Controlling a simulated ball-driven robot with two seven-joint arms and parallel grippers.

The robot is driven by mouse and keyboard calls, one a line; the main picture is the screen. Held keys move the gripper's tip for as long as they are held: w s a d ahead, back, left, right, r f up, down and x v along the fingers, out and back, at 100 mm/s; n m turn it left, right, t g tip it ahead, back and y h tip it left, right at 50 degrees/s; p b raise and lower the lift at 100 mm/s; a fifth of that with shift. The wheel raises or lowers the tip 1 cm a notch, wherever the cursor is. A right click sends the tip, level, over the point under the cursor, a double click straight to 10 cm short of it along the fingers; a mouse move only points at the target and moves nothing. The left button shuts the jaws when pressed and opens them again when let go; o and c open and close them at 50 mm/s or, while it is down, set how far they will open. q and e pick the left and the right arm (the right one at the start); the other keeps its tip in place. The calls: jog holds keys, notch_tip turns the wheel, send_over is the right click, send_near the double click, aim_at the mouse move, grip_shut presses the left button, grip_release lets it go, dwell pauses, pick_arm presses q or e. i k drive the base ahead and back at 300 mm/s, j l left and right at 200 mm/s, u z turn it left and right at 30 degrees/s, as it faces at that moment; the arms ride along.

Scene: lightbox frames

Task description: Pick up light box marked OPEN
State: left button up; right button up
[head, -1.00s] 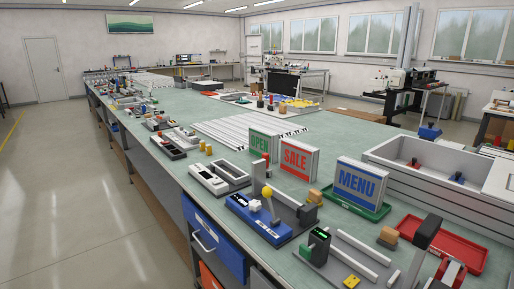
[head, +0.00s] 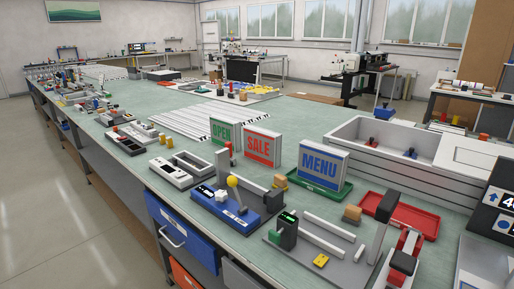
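Neither of my grippers shows in the head view.
A blue fixture with a yellow knob (head: 232,182) stands in front of the signs. White strips (head: 195,118) lie behind the OPEN box. A large grey tray (head: 355,131) and a red tray (head: 427,222) are at right. Open floor (head: 75,220) runs along the bench's left side.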

aim_at(223, 130)
jog(key=z, duration=0.8)
jog(key=j+z, duration=0.75)
jog(key=k+j+z, duration=0.1)
jog(key=j+z, duration=0.3)
jog(key=k+j+z, duration=0.15)
jog(key=z, duration=0.2)
jog(key=j, duration=0.15)
